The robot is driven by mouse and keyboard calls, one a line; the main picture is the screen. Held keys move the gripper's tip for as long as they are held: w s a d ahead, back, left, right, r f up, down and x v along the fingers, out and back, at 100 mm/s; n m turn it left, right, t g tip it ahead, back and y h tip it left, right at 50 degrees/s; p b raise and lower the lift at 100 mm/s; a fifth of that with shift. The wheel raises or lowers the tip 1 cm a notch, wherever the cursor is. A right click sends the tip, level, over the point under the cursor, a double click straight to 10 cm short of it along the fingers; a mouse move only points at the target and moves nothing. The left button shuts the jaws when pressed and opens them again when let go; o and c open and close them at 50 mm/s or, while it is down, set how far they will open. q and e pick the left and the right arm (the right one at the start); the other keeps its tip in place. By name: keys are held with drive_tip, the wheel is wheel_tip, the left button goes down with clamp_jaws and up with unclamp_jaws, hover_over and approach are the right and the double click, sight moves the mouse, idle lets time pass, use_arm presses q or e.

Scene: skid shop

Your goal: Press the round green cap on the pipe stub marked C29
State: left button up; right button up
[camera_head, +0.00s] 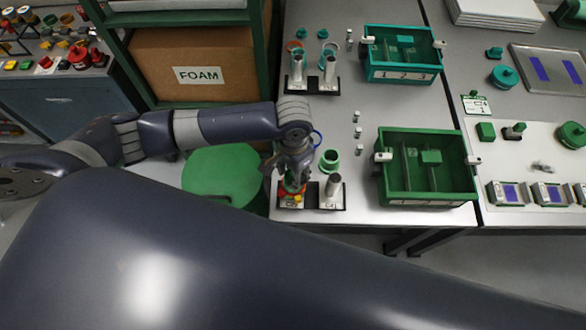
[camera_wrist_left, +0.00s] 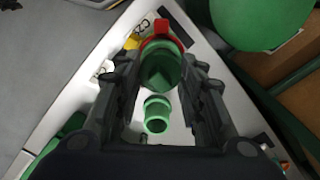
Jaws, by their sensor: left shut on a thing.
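My left gripper (camera_head: 292,180) points down over the left stub place of the near black rack, where the label appears to read C29. In the left wrist view its fingers (camera_wrist_left: 163,85) are shut on a round green cap (camera_wrist_left: 160,70). A red ring (camera_wrist_left: 160,32) and a yellow part (camera_wrist_left: 133,41) show just beyond the cap, around the C29 stub. The stub itself is mostly hidden by the gripper and cap, so I cannot tell how fully the cap is seated. A second green cap (camera_head: 330,160) stands loose on the table; it also shows in the left wrist view (camera_wrist_left: 157,114).
A bare metal stub marked C41 (camera_head: 333,186) stands right beside the gripper. A green divided crate (camera_head: 428,201) is to the right, and a teal crate (camera_head: 402,76) is behind. Another rack with two stubs (camera_head: 328,72) stands farther back. A green stool (camera_head: 222,175) is left of the table.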

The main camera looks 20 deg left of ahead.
use_arm(q)
drive_tip(key=o, duration=0.8)
drive_tip(key=shift+c, duration=0.2)
drive_tip(key=o, duration=0.4)
drive_tip(key=shift+r, duration=0.1)
wheel_tip(320, 180, up, 5)
drive_tip(key=p, duration=0.6)
drive_tip(key=shift+r, duration=0.15)
drive_tip(key=shift+r+p, duration=1.25)
